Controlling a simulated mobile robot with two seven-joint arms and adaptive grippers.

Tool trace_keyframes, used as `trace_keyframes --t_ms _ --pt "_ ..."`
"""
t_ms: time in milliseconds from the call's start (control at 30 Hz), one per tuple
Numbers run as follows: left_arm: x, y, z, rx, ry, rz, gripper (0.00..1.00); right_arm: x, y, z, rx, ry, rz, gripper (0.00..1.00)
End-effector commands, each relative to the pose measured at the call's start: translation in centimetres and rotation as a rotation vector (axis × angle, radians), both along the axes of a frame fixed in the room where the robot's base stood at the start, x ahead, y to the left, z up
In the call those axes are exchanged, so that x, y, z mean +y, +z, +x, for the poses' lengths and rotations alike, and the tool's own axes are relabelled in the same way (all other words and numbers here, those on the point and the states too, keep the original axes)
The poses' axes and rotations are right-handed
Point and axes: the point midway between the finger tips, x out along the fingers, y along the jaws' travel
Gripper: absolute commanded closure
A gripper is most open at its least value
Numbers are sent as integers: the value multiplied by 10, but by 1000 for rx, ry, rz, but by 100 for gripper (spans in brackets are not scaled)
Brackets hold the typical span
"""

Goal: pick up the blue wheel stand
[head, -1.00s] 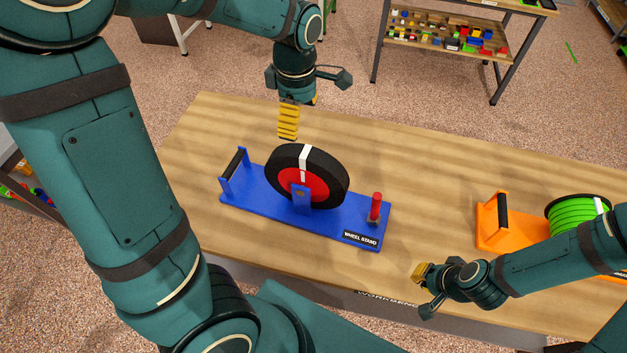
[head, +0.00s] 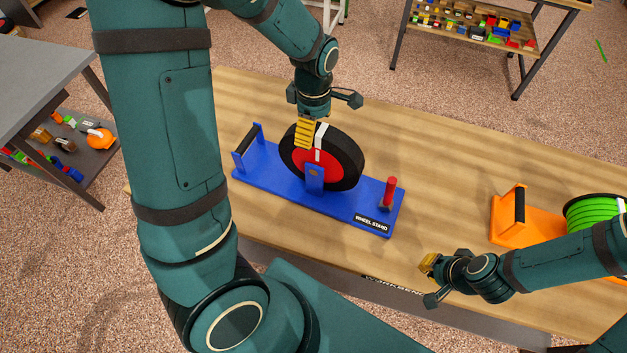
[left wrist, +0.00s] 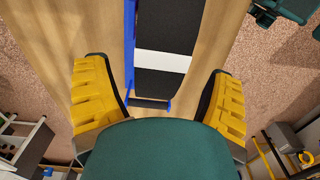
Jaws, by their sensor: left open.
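The blue wheel stand (head: 270,183) lies flat on the wooden workbench. It holds an upright black wheel with a red hub (head: 345,167), has a black-barred handle (head: 247,147) at its left end and a red post (head: 389,192) at its right. My left gripper (head: 306,132) points down at the wheel's top, its yellow pad overlapping the rim. In the left wrist view, its fingers (left wrist: 160,72) are apart, with the black tyre and its white stripe between them, and I cannot tell if they touch. My right gripper (head: 428,263) is near the bench's front edge, apart from the stand; its finger gap is unclear.
An orange stand (head: 518,222) with a green reel (head: 590,213) is at the bench's right, partly behind my right arm. A grey table (head: 35,75) is at the left and a shelf of coloured blocks (head: 470,22) at the back. The bench behind the stand is clear.

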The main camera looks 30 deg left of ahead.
Motion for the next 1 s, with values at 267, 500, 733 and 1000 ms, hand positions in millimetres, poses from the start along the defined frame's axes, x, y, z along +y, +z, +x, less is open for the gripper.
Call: trace_keyframes --t_ms 267,500,733,1000 --pt "1 -27 0 0 0 0 17 0 -5 0 0 0 -1 100" --pt "1 -26 0 -1 0 0 25 0 -5 0 0 0 -1 100" --pt "1 -26 0 -1 0 0 97 0 -5 0 0 0 -1 100" --pt "1 -24 2 -4 -1 0 97 0 -5 0 0 0 -1 100"
